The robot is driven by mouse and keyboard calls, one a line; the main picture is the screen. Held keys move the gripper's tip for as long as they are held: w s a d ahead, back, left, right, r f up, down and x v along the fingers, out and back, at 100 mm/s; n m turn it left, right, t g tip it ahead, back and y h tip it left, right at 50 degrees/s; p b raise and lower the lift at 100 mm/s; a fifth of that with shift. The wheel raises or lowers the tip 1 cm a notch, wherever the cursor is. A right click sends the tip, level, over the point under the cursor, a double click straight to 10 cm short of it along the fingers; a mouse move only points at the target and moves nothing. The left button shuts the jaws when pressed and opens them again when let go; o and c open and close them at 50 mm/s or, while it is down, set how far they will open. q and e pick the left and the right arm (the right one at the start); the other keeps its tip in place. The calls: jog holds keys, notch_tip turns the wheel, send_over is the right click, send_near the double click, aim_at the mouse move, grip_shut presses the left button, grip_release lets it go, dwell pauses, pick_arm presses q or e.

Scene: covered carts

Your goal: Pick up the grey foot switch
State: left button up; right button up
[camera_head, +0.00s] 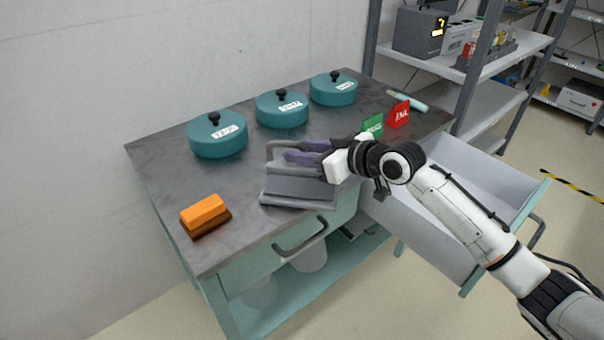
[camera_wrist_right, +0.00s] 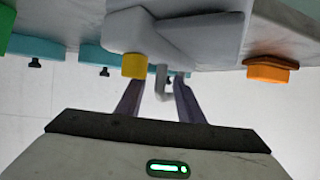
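The grey foot switch (camera_head: 298,190) sits on the dark top of the cart, near its front edge; a looped grey bar rises at its back. My right gripper (camera_head: 291,152) is over it, with purple fingers reaching left towards the bar. In the right wrist view, the grey foot switch (camera_wrist_right: 200,35) fills the upper middle. The fingers of my right gripper (camera_wrist_right: 158,85) are apart, and part of the grey bar shows between them. I cannot tell whether they touch it. My left gripper is not in view.
Several things share the cart top (camera_head: 165,160): three teal lidded pots (camera_head: 217,140), an orange-and-brown block (camera_head: 204,214), a green card (camera_head: 373,125) and a red card (camera_head: 399,113). An open drawer (camera_head: 480,180) juts out at the right. Shelves (camera_head: 470,75) stand behind.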

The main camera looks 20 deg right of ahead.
grip_shut()
jog(key=shift+r, duration=0.15)
dwell(1.2)
jog(key=shift+w+r, duration=0.1)
jog(key=shift+r, duration=0.05)
